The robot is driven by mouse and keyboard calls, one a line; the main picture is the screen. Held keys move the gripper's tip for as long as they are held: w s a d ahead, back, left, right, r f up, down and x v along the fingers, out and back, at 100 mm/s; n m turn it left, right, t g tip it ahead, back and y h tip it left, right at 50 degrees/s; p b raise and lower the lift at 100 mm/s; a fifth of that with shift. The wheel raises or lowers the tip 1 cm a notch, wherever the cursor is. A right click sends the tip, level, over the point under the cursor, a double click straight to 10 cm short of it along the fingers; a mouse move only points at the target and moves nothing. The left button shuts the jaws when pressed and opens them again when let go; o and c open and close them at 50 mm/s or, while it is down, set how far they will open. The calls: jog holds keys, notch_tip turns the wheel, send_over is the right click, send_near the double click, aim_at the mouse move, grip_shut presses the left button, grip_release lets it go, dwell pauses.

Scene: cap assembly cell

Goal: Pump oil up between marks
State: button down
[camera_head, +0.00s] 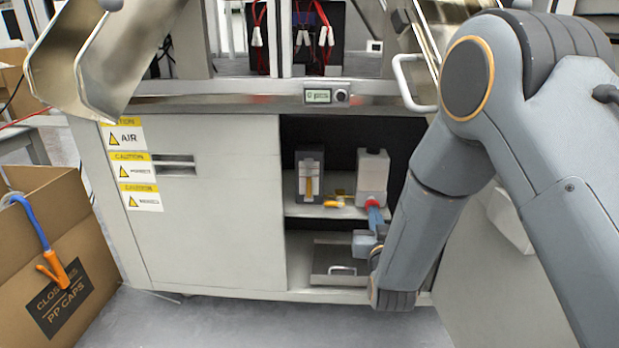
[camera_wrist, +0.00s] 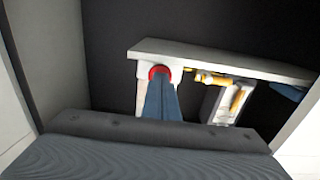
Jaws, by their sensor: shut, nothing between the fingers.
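A grey oil unit (camera_head: 302,185) with a yellow upright strip on its front stands on the shelf inside the open cabinet; any marks are too small to read. It also shows in the wrist view (camera_wrist: 215,106), where the picture looks upside down. A white bottle-like container (camera_head: 372,172) stands to its right. A red round part (camera_head: 371,204) is low in front of the container, and shows in the wrist view (camera_wrist: 158,71). My gripper (camera_head: 374,212) is shut and empty, its blue fingertips (camera_wrist: 160,82) at the red part. I cannot tell whether they touch it.
A yellow-orange piece (camera_head: 334,203) lies on the shelf (camera_head: 295,210) between the two. A metal tray with a handle (camera_head: 340,270) sits below. The cabinet's closed left door (camera_head: 210,220) and open right door (camera_head: 480,260) flank the opening. A cardboard box (camera_head: 85,245) stands left.

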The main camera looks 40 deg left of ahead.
jog(key=shift+w+a, duration=0.1)
jog(key=shift+w, duration=0.1)
jog(key=shift+s, duration=0.1)
jog(key=shift+p+v, duration=0.65)
jog(key=shift+v, duration=0.55)
jog(key=p+v, duration=0.4)
jog(key=v, duration=0.8)
jog(key=shift+p, duration=0.35)
